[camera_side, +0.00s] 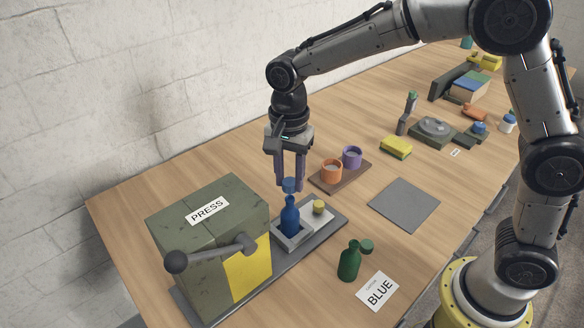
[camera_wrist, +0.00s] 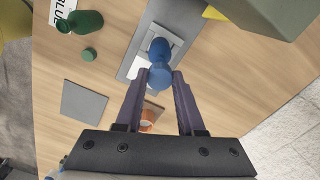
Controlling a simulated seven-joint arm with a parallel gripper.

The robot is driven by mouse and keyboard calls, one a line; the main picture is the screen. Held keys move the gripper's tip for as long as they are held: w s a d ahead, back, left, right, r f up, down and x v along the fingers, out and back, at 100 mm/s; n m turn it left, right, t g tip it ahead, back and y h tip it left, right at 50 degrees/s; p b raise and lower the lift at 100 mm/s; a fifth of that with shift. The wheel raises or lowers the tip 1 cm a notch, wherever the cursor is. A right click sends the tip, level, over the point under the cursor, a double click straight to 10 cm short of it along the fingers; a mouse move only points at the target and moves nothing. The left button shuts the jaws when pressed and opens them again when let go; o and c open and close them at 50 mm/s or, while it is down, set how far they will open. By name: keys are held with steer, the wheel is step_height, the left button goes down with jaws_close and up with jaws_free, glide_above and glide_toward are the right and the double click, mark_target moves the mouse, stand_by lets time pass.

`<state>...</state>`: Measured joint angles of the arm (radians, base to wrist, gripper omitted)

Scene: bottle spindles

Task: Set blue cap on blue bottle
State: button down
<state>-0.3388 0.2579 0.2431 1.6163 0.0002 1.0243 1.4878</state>
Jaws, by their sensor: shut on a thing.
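The blue cap (camera_side: 290,185) is held between the fingertips of my gripper (camera_side: 290,183), which points straight down. The blue bottle (camera_side: 290,217) stands upright in the pale holder (camera_side: 300,238) directly below the cap. The cap is at the top of the bottle neck; I cannot tell whether they touch. In the wrist view the cap (camera_wrist: 160,76) sits between the tips of my gripper (camera_wrist: 161,78) and partly hides the blue bottle (camera_wrist: 159,50) beneath it.
The press (camera_side: 235,235) with its lever stands left of the bottle. A yellow cap (camera_side: 319,207) sits right of the bottle on the holder. A green bottle (camera_side: 349,262) and green cap (camera_side: 366,246) are in front. Orange (camera_side: 331,172) and purple (camera_side: 352,157) cups stand behind right. A grey mat (camera_side: 403,205) is bare.

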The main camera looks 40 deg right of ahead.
steer(key=shift+f, duration=0.55)
steer(key=shift+f, duration=0.3)
steer(key=shift+f, duration=0.8)
stand_by(0.9)
steer(key=shift+c, duration=2.2)
jaws_free()
steer(key=shift+r, duration=3.5)
